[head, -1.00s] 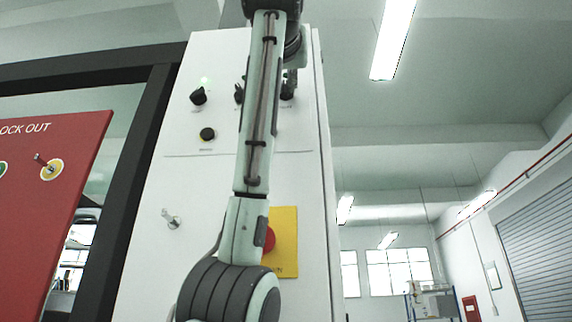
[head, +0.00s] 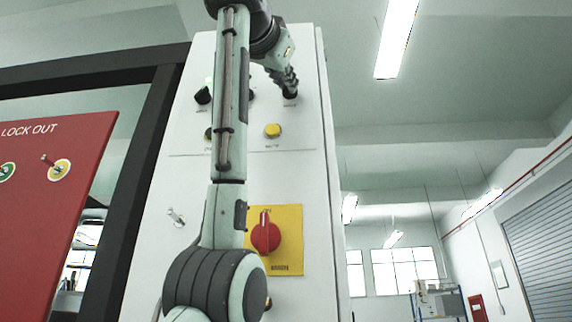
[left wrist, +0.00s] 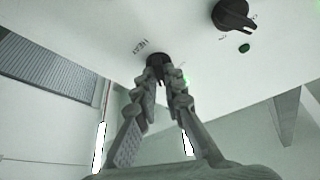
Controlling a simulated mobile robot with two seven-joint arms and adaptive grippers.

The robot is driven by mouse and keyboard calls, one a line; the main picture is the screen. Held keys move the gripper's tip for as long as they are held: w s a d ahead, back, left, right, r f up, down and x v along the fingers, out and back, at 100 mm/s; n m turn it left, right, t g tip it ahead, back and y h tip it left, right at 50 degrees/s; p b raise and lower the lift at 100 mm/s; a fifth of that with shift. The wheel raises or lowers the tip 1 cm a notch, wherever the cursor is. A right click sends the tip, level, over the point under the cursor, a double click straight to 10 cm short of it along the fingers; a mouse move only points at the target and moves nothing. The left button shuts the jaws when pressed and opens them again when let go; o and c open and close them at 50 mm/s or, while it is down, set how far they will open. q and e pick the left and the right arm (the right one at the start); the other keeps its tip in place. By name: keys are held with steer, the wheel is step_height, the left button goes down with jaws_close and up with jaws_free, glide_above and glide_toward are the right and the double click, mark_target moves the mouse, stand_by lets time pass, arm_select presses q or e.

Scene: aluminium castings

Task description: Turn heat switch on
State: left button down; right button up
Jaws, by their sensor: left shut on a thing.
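The heat switch is a black rotary knob (head: 291,96) at the upper right of the white cabinet's panel. In the left wrist view the same heat knob (left wrist: 156,59) sits beside the lettering "HEAT". My left gripper (head: 287,86) reaches it from above, and its fingers are shut on the knob. The left wrist view also shows both fingertips of my left gripper (left wrist: 161,74) on either side of the knob. A faint green glow shows beside the fingers there. The knob's pointer is mostly hidden, so its setting is hard to tell. My right gripper is out of view.
The white cabinet (head: 300,190) also carries another black knob (head: 203,96), a yellow button (head: 272,130), and a red main switch (head: 265,237) on a yellow plate. A red lockout board (head: 50,210) stands at left. Open room lies right of the cabinet.

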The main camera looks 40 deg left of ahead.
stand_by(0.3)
arm_select(q)
steer(key=c, duration=1.6)
jaws_free()
steer(key=v, duration=1.2)
steer(key=shift+f, duration=0.1)
